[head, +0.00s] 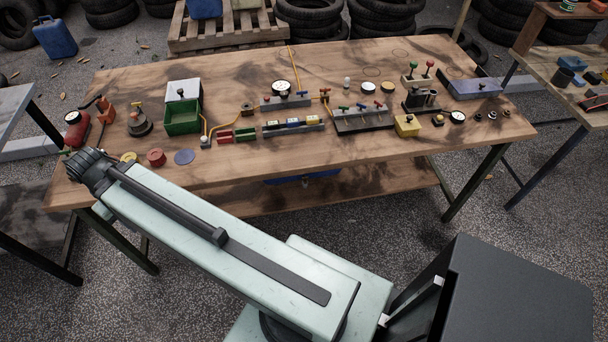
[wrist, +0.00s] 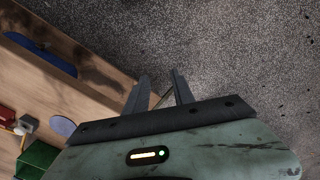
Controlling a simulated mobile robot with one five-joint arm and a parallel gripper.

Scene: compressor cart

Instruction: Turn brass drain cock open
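I cannot pick out the brass drain cock for certain in either view. In the head view, part of a blue tank (head: 302,177) shows beneath the front edge of the workbench, with a small pale spot under its middle too small to tell. A blue rounded shape (wrist: 40,52) also shows at the upper left of the wrist view, beside the bench wood. My gripper (wrist: 160,76) is open and empty in the wrist view, its two fingers apart over the grey ground, beside the bench edge. In the head view the fingers are hidden behind my arm at the bench's front left.
The wooden workbench (head: 240,180) carries a green bin (head: 183,119), a row of valves (head: 362,117), a yellow block (head: 407,126), gauges and other small parts. A blue disc (head: 185,157) lies near its front edge. Other tables stand at left and right. Speckled ground in front is open.

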